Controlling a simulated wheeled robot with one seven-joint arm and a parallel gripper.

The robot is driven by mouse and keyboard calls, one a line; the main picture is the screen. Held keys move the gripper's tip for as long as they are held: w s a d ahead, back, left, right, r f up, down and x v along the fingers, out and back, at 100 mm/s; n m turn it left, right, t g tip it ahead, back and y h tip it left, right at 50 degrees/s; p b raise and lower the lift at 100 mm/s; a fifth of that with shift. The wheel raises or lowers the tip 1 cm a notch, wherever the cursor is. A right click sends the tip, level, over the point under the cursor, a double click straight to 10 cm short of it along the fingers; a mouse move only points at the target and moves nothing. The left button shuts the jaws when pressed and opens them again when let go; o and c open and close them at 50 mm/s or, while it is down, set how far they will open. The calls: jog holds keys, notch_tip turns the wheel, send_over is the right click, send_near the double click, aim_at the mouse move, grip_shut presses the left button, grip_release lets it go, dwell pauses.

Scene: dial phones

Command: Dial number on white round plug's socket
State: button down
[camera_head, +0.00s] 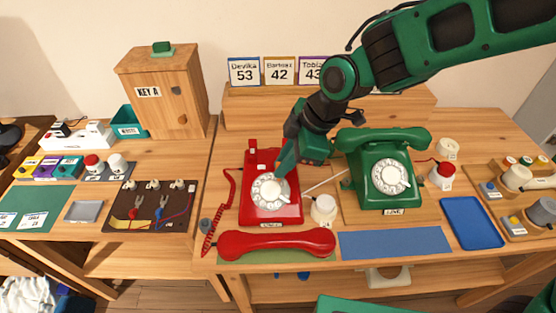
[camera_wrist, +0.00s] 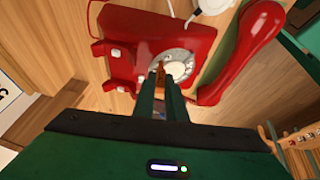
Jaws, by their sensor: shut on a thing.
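A red rotary phone (camera_head: 262,210) with a white dial (camera_head: 270,190) stands on the middle table. Its red receiver (camera_head: 277,243) lies off the hook in front; it also shows in the wrist view (camera_wrist: 253,45). My gripper (camera_wrist: 162,82) is shut on a small orange-brown piece (camera_wrist: 160,70), with its tip over the dial (camera_wrist: 178,66); I cannot tell whether it touches. A white round plug-like piece (camera_head: 323,208) with a pale cable sits just right of the red phone. A green rotary phone (camera_head: 384,170) stands further right, receiver on its cradle.
Name cards with numbers 53 (camera_head: 244,71), 42 (camera_head: 280,71) and 43 (camera_head: 315,70) stand on the back shelf. A red round piece (camera_head: 442,177) and a blue tray (camera_head: 471,222) are at right. A dark board with plugs (camera_head: 127,221) is at left.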

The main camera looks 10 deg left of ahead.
jog(key=shift+s+d+f, duration=0.1)
jog(key=shift+s+d, duration=0.05)
jog(key=shift+d, duration=0.2)
jog(key=shift+s+d+f, duration=0.25)
jog(key=shift+s+d, duration=0.15)
dwell(0.5)
jog(key=shift+s+d+f, duration=0.25)
jog(key=shift+s, duration=0.25)
